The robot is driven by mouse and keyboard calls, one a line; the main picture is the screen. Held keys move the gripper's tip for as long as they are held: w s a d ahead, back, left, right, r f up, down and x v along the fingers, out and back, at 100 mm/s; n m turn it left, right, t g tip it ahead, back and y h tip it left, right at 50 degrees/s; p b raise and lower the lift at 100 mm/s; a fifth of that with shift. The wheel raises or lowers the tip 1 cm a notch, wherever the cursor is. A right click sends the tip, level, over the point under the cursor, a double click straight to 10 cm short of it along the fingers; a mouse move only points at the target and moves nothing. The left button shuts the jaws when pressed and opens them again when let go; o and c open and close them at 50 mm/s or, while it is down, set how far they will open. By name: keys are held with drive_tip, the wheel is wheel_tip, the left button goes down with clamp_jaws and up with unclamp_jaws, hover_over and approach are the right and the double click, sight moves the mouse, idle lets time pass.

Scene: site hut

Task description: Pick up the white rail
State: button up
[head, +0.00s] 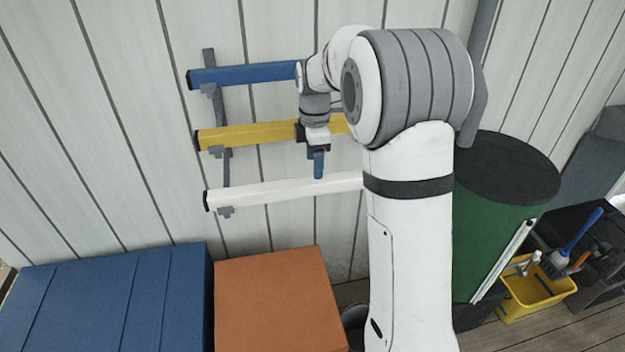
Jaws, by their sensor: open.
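The white rail (280,190) lies level on the lowest bracket of a wall rack, with a dark cap at its left end. Its right part is hidden behind my arm. My gripper (318,178) points downward, with its blue fingertips just above or in front of the white rail; I cannot tell the exact gap. It is open, and no object shows in it. The yellow rail (250,136) lies on the bracket above, partly hidden by my gripper. The blue rail (245,74) lies on the top bracket.
The grey rack upright (208,58) stands against the panelled wall. A blue box (110,300) and an orange box (270,300) stand below. A green drum (500,220) stands right of my arm, near a yellow bucket (535,292) holding tools.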

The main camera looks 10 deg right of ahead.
sight(315, 185)
wheel_tip(315, 185, down, 7)
drive_tip(key=shift+s+p, duration=0.1)
drive_tip(key=shift+p, duration=0.8)
drive_tip(key=shift+c, duration=0.4)
clamp_jaws()
